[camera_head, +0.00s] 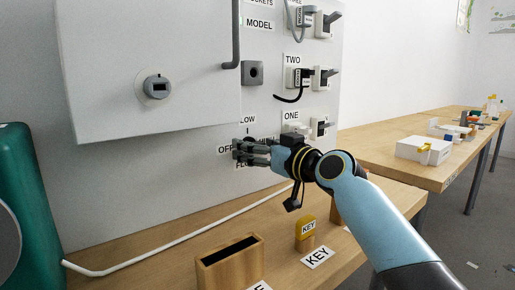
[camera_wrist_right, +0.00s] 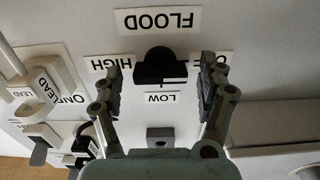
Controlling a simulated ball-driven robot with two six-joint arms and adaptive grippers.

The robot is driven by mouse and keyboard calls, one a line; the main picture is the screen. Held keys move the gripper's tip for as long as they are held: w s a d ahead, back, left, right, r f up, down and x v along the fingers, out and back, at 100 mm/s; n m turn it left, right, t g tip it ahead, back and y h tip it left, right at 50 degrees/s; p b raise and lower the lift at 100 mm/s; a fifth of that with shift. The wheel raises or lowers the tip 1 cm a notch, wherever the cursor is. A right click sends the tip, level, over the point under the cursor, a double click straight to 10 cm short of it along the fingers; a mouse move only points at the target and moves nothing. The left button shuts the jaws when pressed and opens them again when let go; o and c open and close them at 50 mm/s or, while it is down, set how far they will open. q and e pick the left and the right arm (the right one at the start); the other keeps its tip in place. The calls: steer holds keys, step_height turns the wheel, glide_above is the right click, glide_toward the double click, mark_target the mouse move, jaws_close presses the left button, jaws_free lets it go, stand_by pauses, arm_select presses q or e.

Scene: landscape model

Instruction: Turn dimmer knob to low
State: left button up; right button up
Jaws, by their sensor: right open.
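The black dimmer knob (camera_wrist_right: 158,68) is on the upright panel, among the labels FLOOD, HIGH, LOW and OFF, which read upside down in the right wrist view. My right gripper (camera_wrist_right: 162,76) is open, with one finger on each side of the knob and a gap showing on both sides. One finger partly covers the OFF label (camera_wrist_right: 196,60). In the head view my right gripper (camera_head: 238,151) is at the panel just below the LOW label (camera_head: 247,119), and it hides most of the knob. My left gripper is not in view.
A grey box (camera_head: 150,65) juts from the panel at upper left. Switches and plugged leads labelled ONE (camera_head: 292,116) and TWO (camera_head: 294,60) are right of the knob. A wooden slotted box (camera_head: 230,262) and a yellow key block (camera_head: 306,228) stand on the bench below.

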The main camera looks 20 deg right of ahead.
steer(key=c, duration=1.2)
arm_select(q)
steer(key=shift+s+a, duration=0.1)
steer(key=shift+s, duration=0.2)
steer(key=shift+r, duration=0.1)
arm_select(e)
steer(key=shift+m, duration=0.3)
arm_select(q)
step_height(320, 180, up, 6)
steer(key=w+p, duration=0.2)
steer(key=p, duration=0.4)
arm_select(e)
steer(key=shift+d+f+m, duration=0.1)
steer(key=shift+m, duration=4.2)
steer(key=shift+d+m, duration=0.1)
steer(key=shift+m, duration=4.2)
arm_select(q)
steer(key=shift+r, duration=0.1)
